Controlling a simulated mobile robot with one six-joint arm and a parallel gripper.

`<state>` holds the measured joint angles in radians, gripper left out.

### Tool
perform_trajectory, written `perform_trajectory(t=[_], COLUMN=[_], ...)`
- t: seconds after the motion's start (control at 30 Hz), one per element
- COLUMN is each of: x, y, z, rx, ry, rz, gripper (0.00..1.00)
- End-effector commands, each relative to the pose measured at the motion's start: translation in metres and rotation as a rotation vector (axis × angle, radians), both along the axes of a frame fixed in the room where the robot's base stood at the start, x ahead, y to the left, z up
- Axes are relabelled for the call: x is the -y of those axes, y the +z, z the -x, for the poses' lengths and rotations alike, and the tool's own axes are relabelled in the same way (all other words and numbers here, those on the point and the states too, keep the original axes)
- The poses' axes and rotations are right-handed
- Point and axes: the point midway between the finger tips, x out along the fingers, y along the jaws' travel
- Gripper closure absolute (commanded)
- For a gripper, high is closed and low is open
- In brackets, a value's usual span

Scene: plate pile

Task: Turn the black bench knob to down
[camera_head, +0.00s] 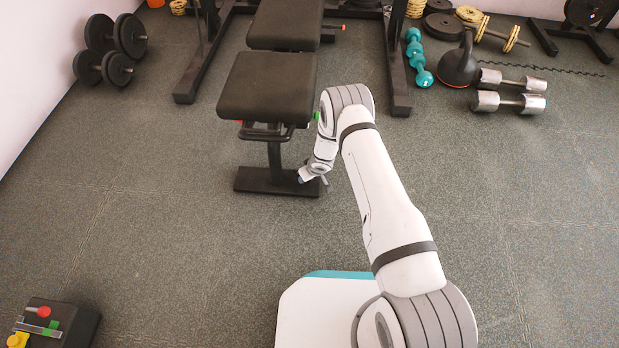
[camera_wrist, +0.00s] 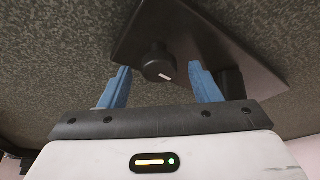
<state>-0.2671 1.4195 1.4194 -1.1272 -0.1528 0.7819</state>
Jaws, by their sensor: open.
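The black bench knob (camera_wrist: 155,60) is round and sits on a black plate (camera_wrist: 215,50) in the wrist view. A short white mark shows on it, toward its lower right edge. My gripper (camera_wrist: 160,68) is open, with one blue finger on each side of the knob in the picture. I cannot tell whether either finger touches it. In the head view my gripper (camera_head: 313,179) is low at the right end of the bench's black foot (camera_head: 255,182). The knob cannot be made out there.
The black bench (camera_head: 268,85) stands above the foot, with rack posts (camera_head: 396,75) behind. Dumbbells (camera_head: 103,68) lie at the upper left, and silver dumbbells (camera_head: 508,102) at the right. A box with coloured controls (camera_head: 75,325) is at the lower left. The middle floor is clear.

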Motion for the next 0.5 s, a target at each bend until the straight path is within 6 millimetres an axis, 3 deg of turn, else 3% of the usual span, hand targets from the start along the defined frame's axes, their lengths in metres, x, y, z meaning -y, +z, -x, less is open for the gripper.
perform_trajectory(t=[0.37, 0.5], x=[-0.0010, -0.0007], y=[-0.0055, -0.0055], z=[-0.0025, -0.0025], rx=[0.000, 0.000], ry=[-0.001, -0.001], rz=[0.000, 0.000], gripper=[0.43, 0.54])
